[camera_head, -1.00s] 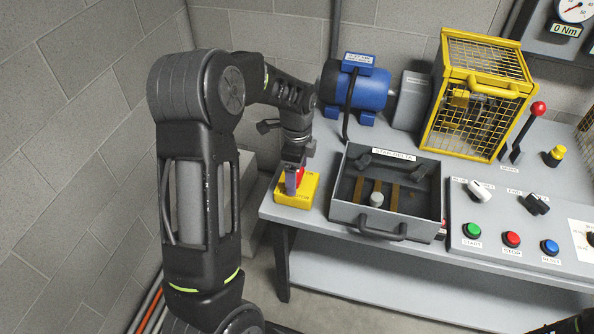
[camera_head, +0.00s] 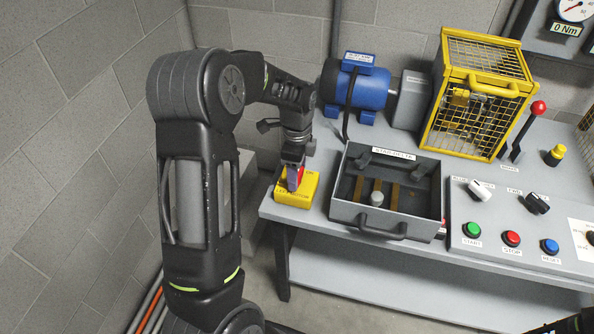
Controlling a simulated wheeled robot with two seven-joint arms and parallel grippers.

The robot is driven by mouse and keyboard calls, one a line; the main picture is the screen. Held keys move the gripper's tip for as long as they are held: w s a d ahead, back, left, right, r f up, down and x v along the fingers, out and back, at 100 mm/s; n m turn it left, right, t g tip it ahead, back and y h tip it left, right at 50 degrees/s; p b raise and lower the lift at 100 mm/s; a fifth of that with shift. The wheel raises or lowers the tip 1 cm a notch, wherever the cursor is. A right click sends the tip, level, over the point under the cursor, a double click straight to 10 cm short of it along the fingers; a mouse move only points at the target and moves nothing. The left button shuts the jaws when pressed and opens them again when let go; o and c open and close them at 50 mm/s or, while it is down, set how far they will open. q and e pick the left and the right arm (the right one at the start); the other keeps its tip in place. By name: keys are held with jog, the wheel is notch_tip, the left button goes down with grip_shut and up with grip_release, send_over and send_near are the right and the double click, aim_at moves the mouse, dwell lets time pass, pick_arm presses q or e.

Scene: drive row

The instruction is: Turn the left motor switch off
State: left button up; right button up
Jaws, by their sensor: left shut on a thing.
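The left motor switch is a yellow box (camera_head: 309,188) with a red handle (camera_head: 300,178) at the left front corner of the bench. Its front label is too small to read fully. My left gripper (camera_head: 293,184) points down over the box and is shut on the red handle, which it partly hides. The handle's exact angle is hard to tell. A small dark part at the bottom right corner may be my right arm; my right gripper does not show.
Just right of the switch stands an open grey star-delta box (camera_head: 432,190) with a front handle. Behind are a blue motor (camera_head: 370,88) and a yellow cage (camera_head: 437,112). A control panel (camera_head: 485,213) with buttons and knobs lies at right.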

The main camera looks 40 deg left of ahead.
pick_arm(q)
jog(key=shift+n, duration=0.5)
jog(key=n+b, duration=0.1)
jog(key=n, duration=0.2)
jog(key=shift+b, duration=0.35)
jog(key=n+b, duration=0.1)
jog(key=n, duration=0.8)
jog(key=shift+b, duration=0.3)
jog(key=n, duration=0.5)
jog(key=o, duration=1.4)
jog(key=shift+c, duration=0.2)
